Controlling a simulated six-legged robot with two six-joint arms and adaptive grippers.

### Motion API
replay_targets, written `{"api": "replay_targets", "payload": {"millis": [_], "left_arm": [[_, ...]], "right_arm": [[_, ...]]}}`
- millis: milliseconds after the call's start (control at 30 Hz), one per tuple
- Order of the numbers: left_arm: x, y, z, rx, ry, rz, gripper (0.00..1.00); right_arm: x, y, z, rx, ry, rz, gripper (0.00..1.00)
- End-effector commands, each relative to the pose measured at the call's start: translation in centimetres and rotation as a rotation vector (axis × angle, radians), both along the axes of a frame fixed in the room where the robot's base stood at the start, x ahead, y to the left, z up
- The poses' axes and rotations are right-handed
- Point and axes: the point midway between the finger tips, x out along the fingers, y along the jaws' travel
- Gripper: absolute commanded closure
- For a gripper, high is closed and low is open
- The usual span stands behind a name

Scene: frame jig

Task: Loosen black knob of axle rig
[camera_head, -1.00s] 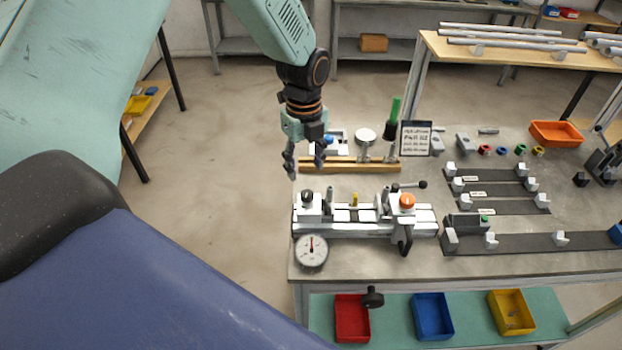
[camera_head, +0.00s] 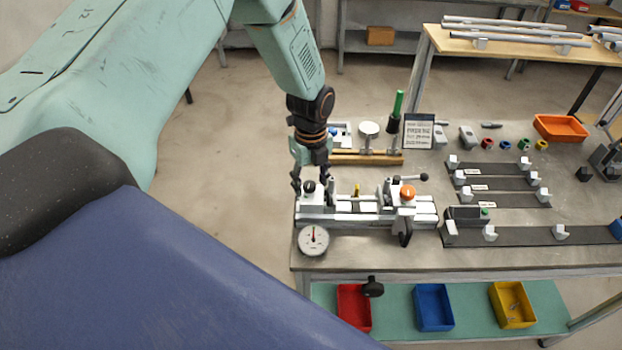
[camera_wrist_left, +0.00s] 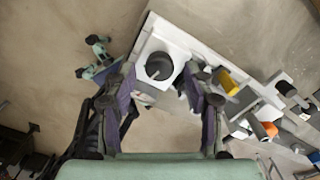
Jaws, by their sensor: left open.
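The axle rig (camera_head: 340,222) is a pale grey fixture lying along the near left part of the workbench. Its black knob (camera_head: 309,187) tops the white block at the rig's left end. In the left wrist view the black knob (camera_wrist_left: 159,66) is a dark round disc on the white block, lying between and beyond the fingers. My left gripper (camera_head: 312,180) is open and empty, pointing down over that end, its fingers at either side of the knob. Whether they touch it I cannot tell. My right gripper is not in view.
An orange knob (camera_head: 407,192) and a black-tipped lever stand on the rig's right part. A dial gauge (camera_head: 313,240) is at its front left. A wooden rack (camera_head: 365,159) lies behind. Coloured bins, including a blue one (camera_head: 433,307), sit on the lower shelf.

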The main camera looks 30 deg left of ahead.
Motion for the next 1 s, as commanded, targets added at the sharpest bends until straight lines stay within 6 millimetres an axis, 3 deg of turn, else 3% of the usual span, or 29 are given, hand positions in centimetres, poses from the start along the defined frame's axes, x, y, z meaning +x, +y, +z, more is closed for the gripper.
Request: {"api": "replay_targets", "payload": {"millis": [600,1000], "left_arm": [[0.03,-0.01,0.01,0.000,0.001,0.001,0.98],[0.06,0.01,0.06,0.000,0.000,0.066,1.00]], "right_arm": [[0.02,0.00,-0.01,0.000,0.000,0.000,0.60],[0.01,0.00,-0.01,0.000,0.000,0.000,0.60]]}}
